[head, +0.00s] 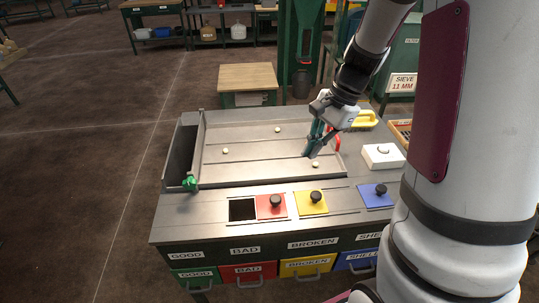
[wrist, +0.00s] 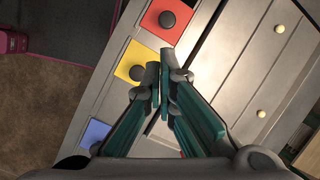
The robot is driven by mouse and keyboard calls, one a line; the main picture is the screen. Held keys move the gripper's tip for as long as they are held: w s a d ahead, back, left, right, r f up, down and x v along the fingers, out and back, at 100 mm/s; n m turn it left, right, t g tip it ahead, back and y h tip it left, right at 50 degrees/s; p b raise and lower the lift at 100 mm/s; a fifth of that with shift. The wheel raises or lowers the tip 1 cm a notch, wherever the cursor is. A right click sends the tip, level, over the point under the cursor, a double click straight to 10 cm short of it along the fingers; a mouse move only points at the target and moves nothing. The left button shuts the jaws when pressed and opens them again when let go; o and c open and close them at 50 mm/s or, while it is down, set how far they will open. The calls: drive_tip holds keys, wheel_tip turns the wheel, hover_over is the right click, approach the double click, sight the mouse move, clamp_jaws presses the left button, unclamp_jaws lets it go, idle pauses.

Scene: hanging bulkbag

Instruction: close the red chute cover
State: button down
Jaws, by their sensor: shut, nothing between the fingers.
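The red chute cover (head: 271,206) is a flat red plate with a black knob, on the front ledge of the metal table. It sits to the right of a dark square chute opening (head: 242,209), which is uncovered, above the BAD label. The red cover also shows at the top of the wrist view (wrist: 166,18). My gripper (head: 309,154) is shut and empty, pointing down over the right part of the sorting tray, behind and to the right of the red cover. In the wrist view, my gripper's fingertips (wrist: 159,72) appear close together, beside the yellow cover (wrist: 135,64).
A yellow cover (head: 311,202) and a blue cover (head: 375,195), each with a black knob, lie right of the red one. The tray (head: 240,137) holds several small pale balls. A green knob (head: 190,183) is at its left corner.

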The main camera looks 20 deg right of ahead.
sight(260, 204)
drive_tip(key=f+m, duration=0.1)
drive_tip(key=f, duration=0.4)
drive_tip(key=f+m+p, duration=0.1)
drive_tip(key=f, duration=0.4)
drive_tip(key=f+m, duration=0.1)
drive_tip(key=f, duration=0.4)
drive_tip(key=shift+w+f, duration=0.35)
drive_tip(key=shift+w, duration=0.05)
drive_tip(key=shift+a+r+p, duration=0.2)
drive_tip(key=shift+a+p, duration=0.45)
drive_tip(key=shift+a, duration=0.55)
drive_tip(key=shift+w+a+f, duration=0.1)
drive_tip(key=shift+a, duration=0.65)
drive_tip(key=a, duration=0.3)
drive_tip(key=w+a, duration=0.1)
drive_tip(key=a, duration=0.2)
drive_tip(key=w+a, duration=0.1)
drive_tip(key=a, duration=0.2)
drive_tip(key=shift+w, duration=0.25)
